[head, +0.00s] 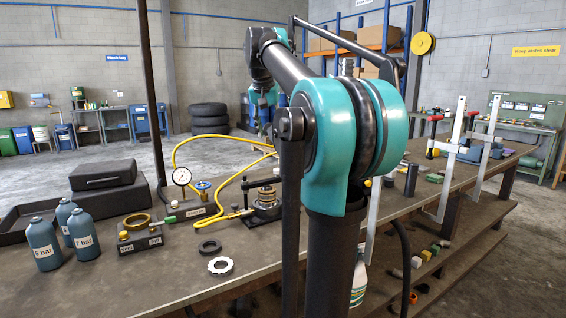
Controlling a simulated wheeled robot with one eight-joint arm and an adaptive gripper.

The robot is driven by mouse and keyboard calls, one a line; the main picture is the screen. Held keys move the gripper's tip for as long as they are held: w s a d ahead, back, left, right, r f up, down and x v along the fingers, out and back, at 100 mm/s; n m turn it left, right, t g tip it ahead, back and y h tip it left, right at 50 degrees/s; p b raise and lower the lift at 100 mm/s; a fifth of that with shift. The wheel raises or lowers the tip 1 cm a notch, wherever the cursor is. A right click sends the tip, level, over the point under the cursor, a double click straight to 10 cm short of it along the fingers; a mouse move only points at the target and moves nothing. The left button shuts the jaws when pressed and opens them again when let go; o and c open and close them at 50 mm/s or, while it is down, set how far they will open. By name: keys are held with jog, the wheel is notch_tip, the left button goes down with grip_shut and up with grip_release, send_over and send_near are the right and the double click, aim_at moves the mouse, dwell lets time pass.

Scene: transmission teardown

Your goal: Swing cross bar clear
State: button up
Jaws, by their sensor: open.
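A small press-like fixture (266,203) stands on the workbench left of my arm, holding a stack of rings. A short dark bar (260,183) lies across its top, and I take it for the cross bar. Its right end is close to my arm's dark link, and I cannot tell how it is fastened. My gripper (266,136) is at the far end of my arm, above and behind the fixture in the picture. It is open, small and partly hidden, with nothing visible in it. It appears apart from the bar.
The workbench (310,263) carries a pressure gauge (182,177), a yellow hose (187,140), blue bottles (43,243) and a black case (103,174). A dark ring (209,247) and a pale ring (221,266) lie in front. Upright clamps (452,160) stand right.

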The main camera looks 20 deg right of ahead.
send_near(277, 170)
jog(key=x, duration=0.9)
jog(key=shift+w+d+r, duration=0.1)
jog(key=shift+w+r, duration=0.05)
jog(key=shift+w, duration=0.15)
jog(key=shift+c, duration=0.2)
grip_shut()
